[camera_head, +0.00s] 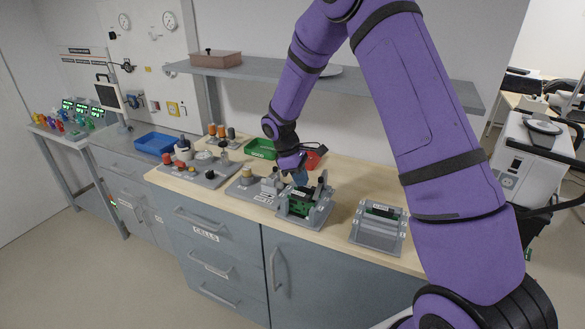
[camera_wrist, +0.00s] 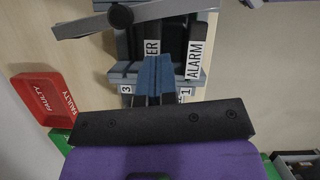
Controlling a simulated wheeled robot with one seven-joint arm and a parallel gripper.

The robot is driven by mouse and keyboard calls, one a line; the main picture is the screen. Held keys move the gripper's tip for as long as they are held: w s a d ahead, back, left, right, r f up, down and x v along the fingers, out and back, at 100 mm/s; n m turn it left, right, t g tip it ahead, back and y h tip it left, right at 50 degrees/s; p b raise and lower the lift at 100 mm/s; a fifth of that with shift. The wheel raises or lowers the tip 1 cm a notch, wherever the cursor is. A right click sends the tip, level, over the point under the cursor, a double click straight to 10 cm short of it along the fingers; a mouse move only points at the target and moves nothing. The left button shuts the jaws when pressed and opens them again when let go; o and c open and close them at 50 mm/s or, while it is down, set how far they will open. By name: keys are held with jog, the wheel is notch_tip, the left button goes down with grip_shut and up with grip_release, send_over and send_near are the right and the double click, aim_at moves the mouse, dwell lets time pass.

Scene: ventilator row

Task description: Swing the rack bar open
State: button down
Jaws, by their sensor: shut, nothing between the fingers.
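The rack (camera_head: 303,209) stands on the wooden bench top with green boards in it. In the wrist view the rack (camera_wrist: 205,78) holds dark modules, one labelled ALARM and one with a label ending in ER. The grey rack bar (camera_wrist: 75,28) lies at the top of the wrist view, with a dark round knob on it, and sticks out left past the rack. My gripper (camera_wrist: 155,62) is shut and empty, its blue fingertips over the rack's labelled edge, apart from the bar in the picture. In the head view my gripper (camera_head: 300,178) is just behind the rack; contact cannot be told.
A red FAULTY tray (camera_wrist: 48,97) lies left of the rack in the wrist view. A green tray (camera_head: 261,148) stands behind on the bench. A second grey stand (camera_head: 378,232) is to the right, with bare bench between. A shelf (camera_head: 350,85) runs above.

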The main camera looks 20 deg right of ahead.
aim_at(311, 189)
jog(key=shift+s+d+r, duration=0.1)
jog(key=shift+s+d, duration=0.8)
jog(key=shift+d, duration=0.15)
jog(key=shift+s, duration=0.1)
jog(key=shift+s+d+n, duration=0.15)
jog(key=shift+n, duration=0.25)
